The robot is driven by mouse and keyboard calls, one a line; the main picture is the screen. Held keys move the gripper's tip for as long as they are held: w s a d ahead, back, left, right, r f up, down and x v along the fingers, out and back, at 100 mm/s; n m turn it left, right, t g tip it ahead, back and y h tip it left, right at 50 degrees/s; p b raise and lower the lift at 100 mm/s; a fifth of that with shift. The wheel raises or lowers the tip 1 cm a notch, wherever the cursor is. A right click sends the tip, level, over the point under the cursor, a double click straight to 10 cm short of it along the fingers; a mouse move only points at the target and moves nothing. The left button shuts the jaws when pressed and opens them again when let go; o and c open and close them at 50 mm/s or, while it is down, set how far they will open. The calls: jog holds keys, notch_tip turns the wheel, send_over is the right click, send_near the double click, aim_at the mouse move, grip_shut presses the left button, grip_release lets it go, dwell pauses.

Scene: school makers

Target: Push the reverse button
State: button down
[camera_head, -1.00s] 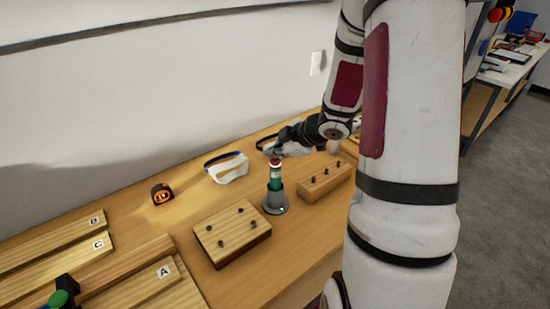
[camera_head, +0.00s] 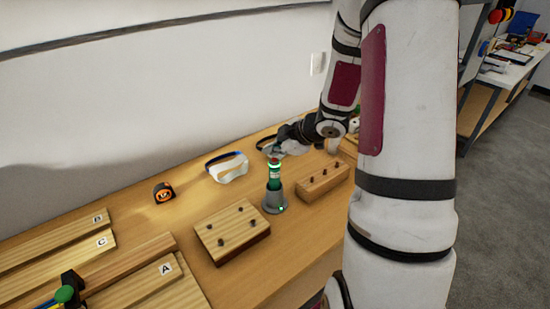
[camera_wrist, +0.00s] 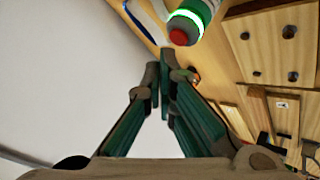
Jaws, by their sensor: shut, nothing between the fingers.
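A green cylindrical tool (camera_head: 274,178) with a red top stands upright in a grey round holder (camera_head: 273,203) on the workbench. A bright green-white ring shows near its top. In the wrist view the red end (camera_wrist: 179,37) and the bright ring (camera_wrist: 188,19) are near the top middle. My gripper (camera_wrist: 164,72) has its fingertips together with nothing between them, just below the red end in the picture. I see a gap between them. No button marking is readable.
Wooden blocks with dark pegs stand left (camera_head: 232,231) and right (camera_head: 322,181) of the holder. White goggles (camera_head: 228,167) and a tape measure (camera_head: 163,193) lie toward the wall. Lettered boards (camera_head: 60,262) fill the bench's left part.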

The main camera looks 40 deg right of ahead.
jog(key=shift+r, duration=0.1)
notch_tip(320, 180, up, 6)
jog(key=p, duration=0.6)
jog(key=shift+p, duration=0.3)
dwell(0.5)
notch_tip(320, 180, up, 10)
jog(key=m+h, duration=0.3)
jog(key=h, duration=0.1)
send_over(273, 160)
jog(key=s+a+r+m+h+b, duration=0.1)
jog(key=s+a+r+m+h, duration=0.15)
jog(key=s+r, duration=0.45)
jog(key=s+a+r+m+g+y, duration=0.1)
jog(key=s+a+m+y, duration=0.1)
jog(key=s+a, duration=0.6)
jog(key=s+a+r+m+g+y+b, duration=0.1)
jog(key=s+a+m, duration=0.3)
jog(key=s+a, duration=0.5)
jog(key=s+g+y, duration=0.1)
jog(key=s, duration=0.4)
jog(key=shift+r, duration=0.3)
